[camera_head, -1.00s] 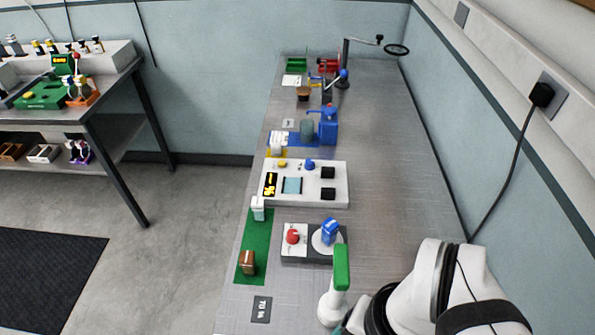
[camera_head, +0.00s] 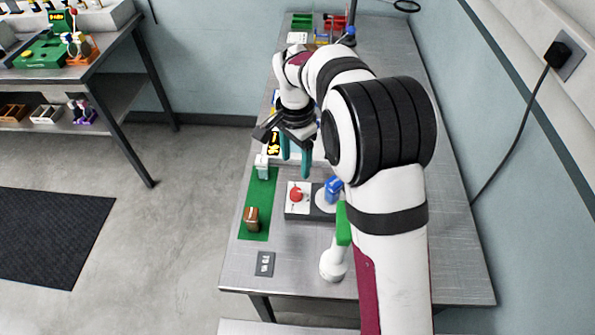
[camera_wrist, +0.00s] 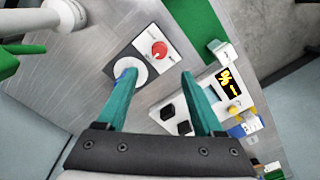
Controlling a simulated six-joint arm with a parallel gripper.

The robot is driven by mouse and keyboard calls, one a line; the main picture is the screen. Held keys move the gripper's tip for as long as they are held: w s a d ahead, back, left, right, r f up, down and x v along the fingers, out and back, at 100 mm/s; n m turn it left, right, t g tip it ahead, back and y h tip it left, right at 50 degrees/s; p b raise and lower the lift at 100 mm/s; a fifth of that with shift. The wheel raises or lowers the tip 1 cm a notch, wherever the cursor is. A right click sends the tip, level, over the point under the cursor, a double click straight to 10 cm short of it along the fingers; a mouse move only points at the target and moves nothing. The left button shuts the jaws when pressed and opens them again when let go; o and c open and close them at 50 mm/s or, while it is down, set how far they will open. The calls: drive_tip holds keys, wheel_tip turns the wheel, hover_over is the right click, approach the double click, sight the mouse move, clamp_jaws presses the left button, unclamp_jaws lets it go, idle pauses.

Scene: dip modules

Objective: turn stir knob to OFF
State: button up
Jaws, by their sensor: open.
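The red stir knob (camera_head: 296,194) sits on the white panel of a dark-based stirrer unit (camera_head: 299,213). A round white plate (camera_head: 325,203) with a blue object (camera_head: 333,187) on it is beside the knob. In the wrist view the red knob (camera_wrist: 159,48) is in clear sight, past the fingertips, and the round plate (camera_wrist: 135,68) is partly behind one finger. My gripper (camera_head: 296,167) points down with its teal fingers apart and empty. It is above and behind the knob, not touching it. Fine markings around the knob are too small to read.
A green mat (camera_head: 256,220) with a brown block (camera_head: 251,218) lies left of the stirrer. A white device with a yellow display (camera_wrist: 229,82) and black knobs stands behind it. A white, green-handled item (camera_head: 335,260) stands in front.

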sight(296, 191)
wheel_tip(296, 191, down, 11)
drive_tip(key=shift+f, duration=0.15)
drive_tip(key=shift+c, duration=0.3)
clamp_jaws()
